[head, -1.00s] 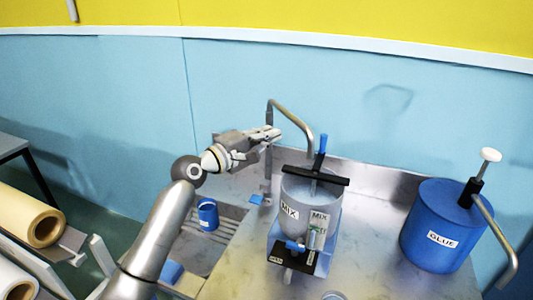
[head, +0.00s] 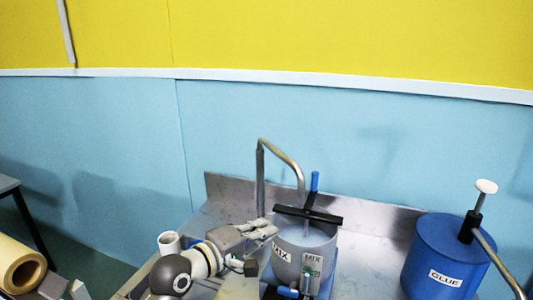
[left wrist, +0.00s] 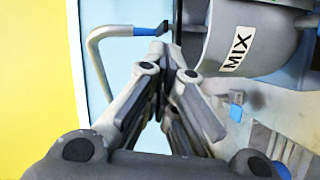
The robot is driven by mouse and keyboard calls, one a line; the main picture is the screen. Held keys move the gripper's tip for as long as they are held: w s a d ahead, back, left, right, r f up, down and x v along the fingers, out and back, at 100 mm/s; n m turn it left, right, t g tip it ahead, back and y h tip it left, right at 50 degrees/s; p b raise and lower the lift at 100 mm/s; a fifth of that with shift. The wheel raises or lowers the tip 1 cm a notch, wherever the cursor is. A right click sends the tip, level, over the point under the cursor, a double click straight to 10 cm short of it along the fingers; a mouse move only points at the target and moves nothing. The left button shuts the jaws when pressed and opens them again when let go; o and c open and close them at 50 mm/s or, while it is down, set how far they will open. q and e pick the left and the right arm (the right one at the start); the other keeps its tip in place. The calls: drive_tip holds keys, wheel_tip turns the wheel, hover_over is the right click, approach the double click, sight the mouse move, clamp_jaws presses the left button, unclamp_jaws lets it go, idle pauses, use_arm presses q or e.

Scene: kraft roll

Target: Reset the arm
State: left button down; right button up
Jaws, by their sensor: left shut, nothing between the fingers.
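My left gripper (head: 262,229) is shut and empty. In the head view its fingertips appear just left of the grey MIX pot (head: 306,240), in front of the foot of the bent metal tap (head: 262,180). In the left wrist view the fingers (left wrist: 162,48) converge beside the MIX pot (left wrist: 255,40), with the tap (left wrist: 92,65) to their left. I cannot tell whether they touch the pot. My right gripper is in neither view.
A blue GLUE tub (head: 438,252) with a white-knobbed pump (head: 486,187) stands at the right. A white open cylinder (head: 170,243) shows behind my left arm. A brown paper roll (head: 22,268) lies at lower left. The blue wall stands behind the steel counter.

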use_arm(q)
drive_tip(key=s+a+f+m+g+y, duration=0.1)
drive_tip(key=s+a+f+m+y, duration=0.15)
drive_tip(key=s+f, duration=0.35)
drive_tip(key=s+a+f+m+g+y, duration=0.1)
drive_tip(key=s+a+f, duration=0.2)
drive_tip(key=f, duration=0.5)
drive_tip(key=s+a+f+m+g+y, duration=0.2)
drive_tip(key=s+a+f, duration=0.25)
drive_tip(key=s, duration=0.35)
drive_tip(key=s+a+f+m+g+y, duration=0.25)
drive_tip(key=s+a+f, duration=0.2)
drive_tip(key=s, duration=0.35)
drive_tip(key=s+a+f+m+g+y, duration=0.25)
drive_tip(key=s+a+f, duration=0.2)
drive_tip(key=s, duration=0.35)
wheel_tip(320, 180, down, 28)
drive_tip(key=s+b, duration=0.2)
drive_tip(key=s+a+f+g+b, duration=0.1)
drive_tip(key=s+a+f, duration=0.1)
drive_tip(key=s+f, duration=0.6)
drive_tip(key=s+a+f, duration=0.2)
drive_tip(key=s+f, duration=0.7)
drive_tip(key=shift+f+g+b, duration=0.3)
drive_tip(key=shift+g+b, duration=0.1)
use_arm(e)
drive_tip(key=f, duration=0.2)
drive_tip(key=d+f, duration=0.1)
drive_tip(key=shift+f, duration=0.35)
